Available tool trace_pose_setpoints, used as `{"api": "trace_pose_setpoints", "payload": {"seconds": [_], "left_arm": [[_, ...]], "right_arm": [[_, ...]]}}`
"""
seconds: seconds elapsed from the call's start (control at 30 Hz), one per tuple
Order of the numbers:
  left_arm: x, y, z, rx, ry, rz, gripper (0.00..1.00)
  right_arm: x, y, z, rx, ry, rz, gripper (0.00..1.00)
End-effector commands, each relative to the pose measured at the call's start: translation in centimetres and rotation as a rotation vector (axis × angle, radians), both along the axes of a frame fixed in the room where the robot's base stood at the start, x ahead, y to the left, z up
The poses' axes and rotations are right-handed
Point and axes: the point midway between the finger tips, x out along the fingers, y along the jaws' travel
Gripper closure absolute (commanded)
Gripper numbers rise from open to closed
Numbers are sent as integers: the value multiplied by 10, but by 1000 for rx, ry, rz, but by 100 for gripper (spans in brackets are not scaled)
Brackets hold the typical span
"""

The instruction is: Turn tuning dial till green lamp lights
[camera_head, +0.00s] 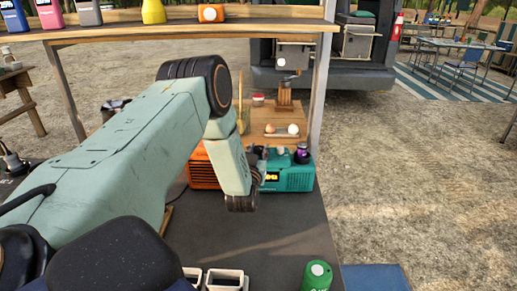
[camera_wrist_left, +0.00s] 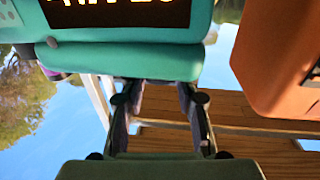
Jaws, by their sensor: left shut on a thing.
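A teal radio (camera_head: 287,180) with a small glowing yellow display stands on the dark bench, with small knobs or fittings on its top. In the left wrist view the teal body (camera_wrist_left: 120,62) and its dark display (camera_wrist_left: 115,10) appear upside down. My left gripper (camera_head: 258,160) is at the radio's left end. In the wrist view its two fingers (camera_wrist_left: 160,90) reach the radio's edge, set apart around what seems to be the tuning dial, which is hidden. I cannot make out a lit green lamp. My right gripper is not in view.
An orange box (camera_head: 203,167) stands close to the radio's left and also shows in the wrist view (camera_wrist_left: 280,55). A green can (camera_head: 317,276) and white containers (camera_head: 223,279) stand at the bench front. The bench middle is clear.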

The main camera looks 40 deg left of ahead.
Motion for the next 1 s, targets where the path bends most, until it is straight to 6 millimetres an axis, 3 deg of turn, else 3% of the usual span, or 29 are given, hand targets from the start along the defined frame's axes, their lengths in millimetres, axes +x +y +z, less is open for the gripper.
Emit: {"api": "trace_pose_setpoints", "payload": {"seconds": [0.33, 0.87, 0.9, 1.0], "left_arm": [[-2, 4, 2, -1, 0, -187, 100], [-2, 3, 0, -1, 2, -250, 100], [-2, 3, 0, -1, 2, -250, 66], [-2, 3, 0, -1, 2, -250, 57]], "right_arm": [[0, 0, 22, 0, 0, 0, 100], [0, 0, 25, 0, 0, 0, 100], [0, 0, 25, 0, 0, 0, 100], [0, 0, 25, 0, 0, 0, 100]]}}
